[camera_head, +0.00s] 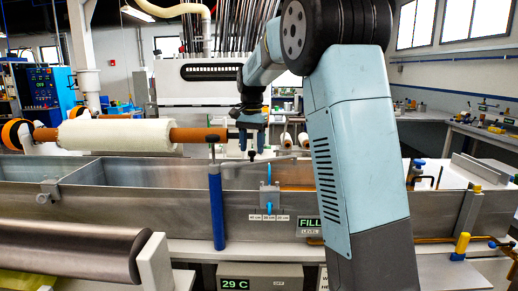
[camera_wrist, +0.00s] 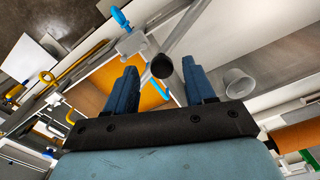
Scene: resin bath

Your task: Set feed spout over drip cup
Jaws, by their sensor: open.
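My gripper (camera_head: 252,150) points down above the bath's near wall in the head view. In the wrist view its two blue fingers (camera_wrist: 158,76) are apart, with nothing clearly held between them. A thin grey arm (camera_head: 285,158), which looks like the feed spout, lies just below the gripper. It also shows in the wrist view as a grey bar (camera_wrist: 181,28), with a black round end or knob (camera_wrist: 162,66) seen between the fingers. A pale cup (camera_wrist: 238,84), likely the drip cup, is right of the right finger. I cannot pick the cup out in the head view.
A blue post (camera_head: 216,207) with a dark top stands before the metal bath (camera_head: 120,172), left of my gripper. A white roll (camera_head: 118,135) on an orange-brown shaft lies above the bath. A dark roller (camera_head: 65,250) is at front left. My arm hides part of the bath.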

